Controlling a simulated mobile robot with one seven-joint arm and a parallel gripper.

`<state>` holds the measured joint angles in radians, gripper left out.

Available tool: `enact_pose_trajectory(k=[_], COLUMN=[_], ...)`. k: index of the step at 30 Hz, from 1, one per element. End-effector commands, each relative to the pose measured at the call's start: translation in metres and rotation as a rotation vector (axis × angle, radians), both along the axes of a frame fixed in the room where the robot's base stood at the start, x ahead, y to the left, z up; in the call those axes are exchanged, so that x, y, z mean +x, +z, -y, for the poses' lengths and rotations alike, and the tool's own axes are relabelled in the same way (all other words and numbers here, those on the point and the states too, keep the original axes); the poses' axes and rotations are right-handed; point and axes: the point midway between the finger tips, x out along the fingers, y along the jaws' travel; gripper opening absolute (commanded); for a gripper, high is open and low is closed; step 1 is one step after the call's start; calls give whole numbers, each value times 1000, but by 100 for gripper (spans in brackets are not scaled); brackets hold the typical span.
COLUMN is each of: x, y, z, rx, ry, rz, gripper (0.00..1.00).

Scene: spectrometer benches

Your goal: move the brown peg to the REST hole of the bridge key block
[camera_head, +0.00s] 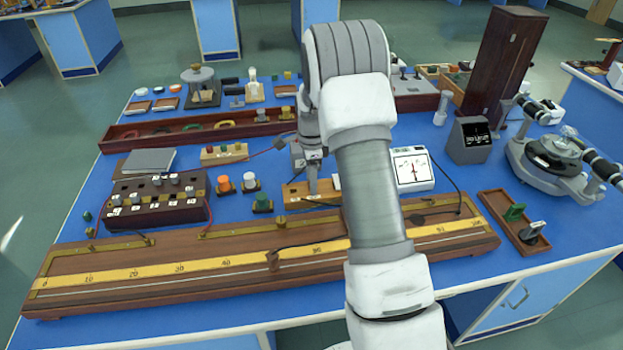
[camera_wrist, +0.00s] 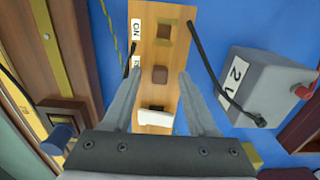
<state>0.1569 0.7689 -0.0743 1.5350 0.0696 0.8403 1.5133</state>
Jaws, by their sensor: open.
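The bridge key block is a light wooden block, seen in the head view (camera_head: 297,194) under my gripper and lengthwise in the wrist view (camera_wrist: 172,55). The brown peg (camera_wrist: 159,75) shows as a small dark brown square mid-block, beside a second label that is partly hidden. My gripper (camera_wrist: 159,82) is open, with one finger on each side of the peg and no visible contact. In the head view my gripper (camera_head: 312,188) points down over the block; the peg is hidden there.
A grey box (camera_wrist: 250,85) marked 2, with a red terminal and black lead, is close on the right in the wrist view. In the head view, a long slide-wire board (camera_head: 180,275) lies in front, a green-topped terminal (camera_head: 262,203) left, and a white dial meter (camera_head: 412,168) right.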

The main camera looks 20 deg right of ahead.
Motion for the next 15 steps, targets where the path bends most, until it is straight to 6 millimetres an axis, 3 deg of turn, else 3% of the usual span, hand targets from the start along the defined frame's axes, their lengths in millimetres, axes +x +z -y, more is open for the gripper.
enact_pose_trajectory(k=[7,15], x=[1,1], y=[18,82], z=[0,0], rx=[0,-2], ry=[0,1], rz=[2,5], gripper=[59,59])
